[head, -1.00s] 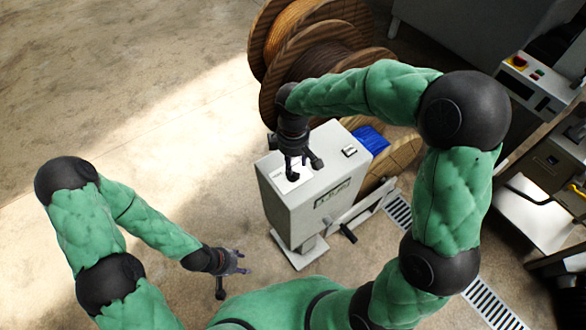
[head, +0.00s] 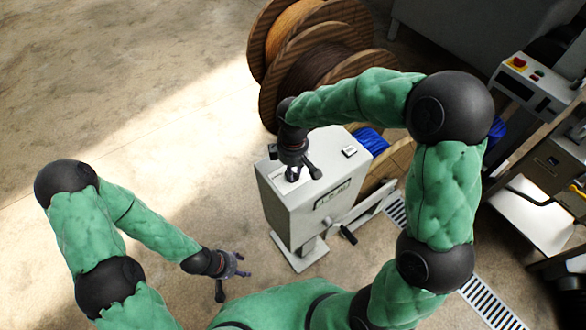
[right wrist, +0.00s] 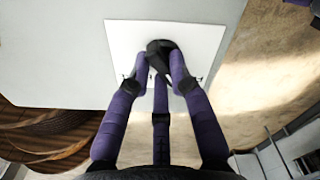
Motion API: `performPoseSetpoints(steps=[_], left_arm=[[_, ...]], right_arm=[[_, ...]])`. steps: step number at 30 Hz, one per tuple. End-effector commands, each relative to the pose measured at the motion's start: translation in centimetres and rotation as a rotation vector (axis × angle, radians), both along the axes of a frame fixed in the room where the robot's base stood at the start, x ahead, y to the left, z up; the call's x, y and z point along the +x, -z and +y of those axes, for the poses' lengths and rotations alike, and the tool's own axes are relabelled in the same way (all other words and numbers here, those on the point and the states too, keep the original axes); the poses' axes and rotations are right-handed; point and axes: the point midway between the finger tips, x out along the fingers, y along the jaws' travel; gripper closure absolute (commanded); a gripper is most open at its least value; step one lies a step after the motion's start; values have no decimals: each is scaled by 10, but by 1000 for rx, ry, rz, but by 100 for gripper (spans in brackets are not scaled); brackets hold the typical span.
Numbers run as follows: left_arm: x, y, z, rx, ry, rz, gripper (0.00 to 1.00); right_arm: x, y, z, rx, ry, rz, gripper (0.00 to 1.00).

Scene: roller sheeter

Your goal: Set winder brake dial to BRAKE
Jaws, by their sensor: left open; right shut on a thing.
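The winder's grey cabinet (head: 305,205) stands in the middle of the head view. On its top is a white dial plate (right wrist: 200,40) with a black dial knob (right wrist: 160,47), seen in the right wrist view. My right gripper (head: 298,172) points down over the plate and is shut on the knob, its fingertips (right wrist: 160,68) around it. The fingers hide part of the knob and the lower plate, so the dial's setting and labels cannot be read. My left gripper (head: 232,268) is open and empty, low at the left of the cabinet, apart from it.
Large wooden cable reels (head: 315,65) stand behind the cabinet. A small switch (head: 349,152) sits on the cabinet top's right. A crank handle (head: 348,235) sticks out at the cabinet's lower right. A machine with a red button (head: 518,63) stands at right. The floor at left is clear.

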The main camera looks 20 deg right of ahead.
Motion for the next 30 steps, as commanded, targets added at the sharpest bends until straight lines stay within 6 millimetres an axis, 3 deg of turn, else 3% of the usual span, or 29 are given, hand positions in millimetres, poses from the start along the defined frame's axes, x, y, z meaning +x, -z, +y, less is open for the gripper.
performPoseSetpoints(steps=[13, 30], left_arm=[[0, 3, 0, 0, 0, 0, 48], [0, 13, 0, 0, 0, 0, 48]], right_arm=[[0, 0, -1, -1, 132, -1, 100], [-2, 0, -2, 0, 651, -1, 100]])
